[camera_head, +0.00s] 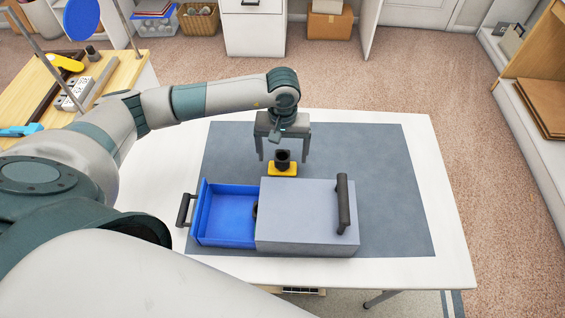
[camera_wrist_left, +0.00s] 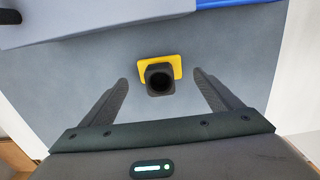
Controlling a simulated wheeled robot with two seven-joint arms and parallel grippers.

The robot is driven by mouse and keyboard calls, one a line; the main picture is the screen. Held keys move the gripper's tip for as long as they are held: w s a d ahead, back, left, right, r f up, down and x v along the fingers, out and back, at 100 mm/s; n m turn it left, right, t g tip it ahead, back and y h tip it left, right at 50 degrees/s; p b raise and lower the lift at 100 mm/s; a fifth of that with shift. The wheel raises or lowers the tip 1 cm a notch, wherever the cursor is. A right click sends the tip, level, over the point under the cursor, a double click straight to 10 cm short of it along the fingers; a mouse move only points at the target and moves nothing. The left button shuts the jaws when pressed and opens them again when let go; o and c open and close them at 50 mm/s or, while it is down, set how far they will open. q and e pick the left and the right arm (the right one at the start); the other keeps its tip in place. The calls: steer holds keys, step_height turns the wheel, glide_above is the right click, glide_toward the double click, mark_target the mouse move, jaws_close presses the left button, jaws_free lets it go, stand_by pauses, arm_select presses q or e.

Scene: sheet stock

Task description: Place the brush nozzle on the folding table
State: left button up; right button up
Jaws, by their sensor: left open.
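The brush nozzle (camera_head: 283,164), a black round socket on a yellow rectangular base, stands on the grey mat behind the grey box. It also shows in the left wrist view (camera_wrist_left: 160,76), just beyond and between the fingertips. My left gripper (camera_head: 283,157) is open and empty, pointing down with its two fingers spread on either side of the nozzle; I see no contact. Its fingers also show in the left wrist view (camera_wrist_left: 162,84). The white folding table (camera_head: 447,235) carries the grey mat (camera_head: 390,180). My right gripper is not in view.
A grey box (camera_head: 305,208) with a black handle stands in front of the nozzle, its blue drawer (camera_head: 228,217) open to the left. A dark item shows partly inside the drawer. The mat's right side is clear. A wooden bench (camera_head: 110,75) with tools stands at the left.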

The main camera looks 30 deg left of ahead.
arm_select(q)
step_height(320, 180, up, 6)
steer(key=shift+f+b, duration=0.25)
steer(key=shift+b, duration=0.8)
steer(key=shift+r, duration=0.8)
